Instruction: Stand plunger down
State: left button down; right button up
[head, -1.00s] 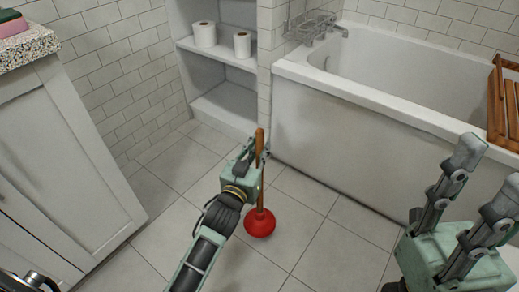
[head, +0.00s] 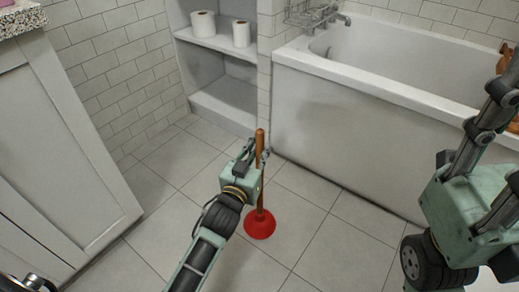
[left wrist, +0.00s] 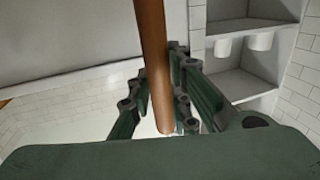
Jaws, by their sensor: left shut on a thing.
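The plunger has a red rubber cup (head: 260,224) and a brown wooden handle (head: 260,137). It is upright, cup down, over the floor tiles in front of the tub; I cannot tell for sure whether the cup touches the floor. My left gripper (head: 259,152) is shut on the upper handle. In the left wrist view the handle (left wrist: 154,60) runs between the green fingers (left wrist: 160,105). My right gripper (head: 505,135) is raised at the right edge with its fingers apart and nothing seen between them; part of it is cut off.
A white bathtub (head: 340,135) stands behind, with a wire rack (head: 312,18) on its rim. A shelf niche (head: 225,45) holds toilet rolls (head: 203,24). A white cabinet (head: 60,130) stands at left. The floor (head: 160,205) around the plunger is clear.

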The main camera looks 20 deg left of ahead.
pick_arm(q)
jog(key=shift+f, duration=0.3)
dwell(0.5)
